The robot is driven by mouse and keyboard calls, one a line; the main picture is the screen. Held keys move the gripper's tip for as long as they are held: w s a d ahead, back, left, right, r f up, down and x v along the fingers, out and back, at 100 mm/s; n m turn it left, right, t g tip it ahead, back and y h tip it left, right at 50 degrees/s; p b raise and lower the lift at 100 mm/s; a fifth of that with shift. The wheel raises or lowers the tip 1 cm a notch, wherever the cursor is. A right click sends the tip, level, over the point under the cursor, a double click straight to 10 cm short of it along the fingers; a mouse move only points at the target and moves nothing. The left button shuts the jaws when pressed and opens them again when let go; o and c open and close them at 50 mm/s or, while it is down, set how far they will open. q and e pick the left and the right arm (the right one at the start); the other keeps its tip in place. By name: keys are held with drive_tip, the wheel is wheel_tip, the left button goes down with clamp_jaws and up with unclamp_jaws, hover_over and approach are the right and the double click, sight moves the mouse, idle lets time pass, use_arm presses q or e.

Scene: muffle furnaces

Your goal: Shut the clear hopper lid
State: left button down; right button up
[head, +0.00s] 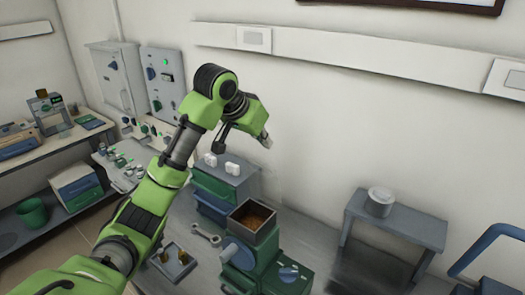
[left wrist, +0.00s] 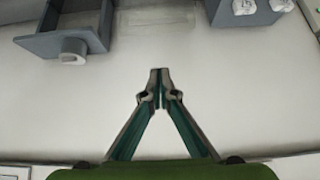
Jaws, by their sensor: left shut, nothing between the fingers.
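The hopper (head: 262,238) is an open-topped box holding brown granules, on top of a green machine (head: 240,256). I cannot clearly make out the clear lid in the head view. A faint, see-through rectangle (left wrist: 152,28) near the top of the left wrist view may be it. My left gripper (head: 267,143) is in front of the wall, above the hopper and apart from it. In the left wrist view its fingertips (left wrist: 160,72) are together with nothing between them. My right gripper is in neither view.
A drawer cabinet (head: 228,180) with white blocks on top stands behind the hopper, left of it. A wrench (head: 206,236) and a tray (head: 176,268) lie left of the machine. A grey stand (head: 410,222) with a white round pot (head: 379,203) stands to the right.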

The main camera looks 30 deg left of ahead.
use_arm(q)
wheel_tip(320, 180, down, 4)
drive_tip(key=p, duration=0.2)
drive_tip(key=shift+s+p, duration=0.1)
drive_tip(key=shift+p, duration=0.25)
drive_tip(key=shift+s+a+f, duration=0.1)
drive_tip(key=shift+s+a, duration=0.05)
drive_tip(key=shift+s, duration=0.4)
drive_tip(key=shift+f, duration=0.1)
